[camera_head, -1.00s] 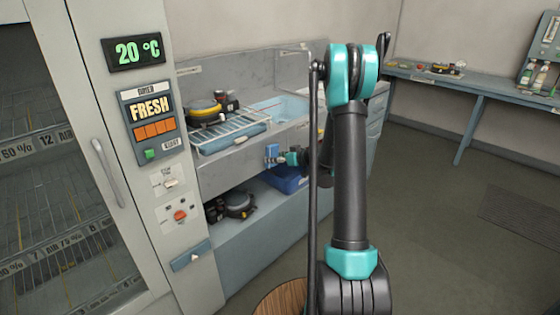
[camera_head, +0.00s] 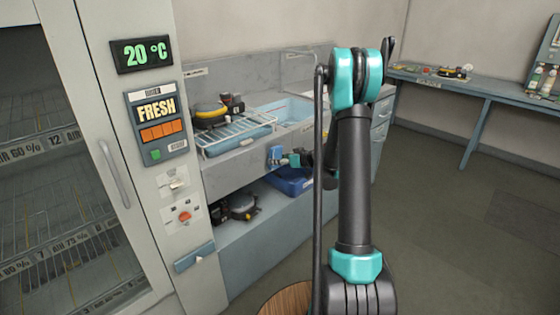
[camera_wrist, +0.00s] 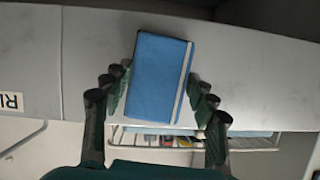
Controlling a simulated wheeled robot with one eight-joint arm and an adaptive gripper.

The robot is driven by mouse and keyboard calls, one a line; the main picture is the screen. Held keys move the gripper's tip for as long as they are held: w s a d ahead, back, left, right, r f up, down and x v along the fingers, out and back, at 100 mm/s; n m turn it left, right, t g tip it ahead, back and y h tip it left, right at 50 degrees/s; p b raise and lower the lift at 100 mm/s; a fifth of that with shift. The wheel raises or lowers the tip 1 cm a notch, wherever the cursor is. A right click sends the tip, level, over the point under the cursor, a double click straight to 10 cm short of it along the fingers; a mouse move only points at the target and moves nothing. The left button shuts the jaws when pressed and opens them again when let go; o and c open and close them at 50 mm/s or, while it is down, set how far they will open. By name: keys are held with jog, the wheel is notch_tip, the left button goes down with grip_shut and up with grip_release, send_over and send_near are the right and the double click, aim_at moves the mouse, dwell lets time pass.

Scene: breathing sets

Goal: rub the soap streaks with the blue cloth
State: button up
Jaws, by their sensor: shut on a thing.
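The blue cloth (camera_wrist: 158,78) is a flat, folded-looking rectangle with a pale stripe along one edge. It sits between the fingers of my gripper (camera_wrist: 157,88) in the wrist view. In the head view my gripper (camera_head: 292,159) holds the cloth (camera_head: 275,155) close to the front of the grey sink unit (camera_head: 240,172). I cannot tell whether the cloth touches that front. I cannot make out soap streaks in either current view.
A wire rack (camera_head: 238,137) with yellow and black gear stands beside the blue basin (camera_head: 290,110). A blue bin (camera_head: 291,182) and more gear (camera_head: 240,206) sit on the lower shelf. A tall glass-door cabinet (camera_head: 110,110) stands at left. Floor at right is open.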

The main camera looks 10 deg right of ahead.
jog(key=shift+w+a, duration=0.4)
jog(key=shift+w, duration=0.2)
jog(key=shift+d, duration=0.1)
jog(key=w+d, duration=0.2)
jog(key=d, duration=0.1)
jog(key=shift+w, duration=0.2)
dwell(0.4)
jog(key=shift+s+a, duration=0.4)
jog(key=shift+a, duration=0.25)
jog(key=shift+s+a, duration=0.35)
jog(key=shift+a, duration=0.3)
jog(key=shift+s+a, duration=0.3)
jog(key=shift+a, duration=0.2)
jog(key=shift+c, duration=1.1)
jog(key=shift+s, duration=0.15)
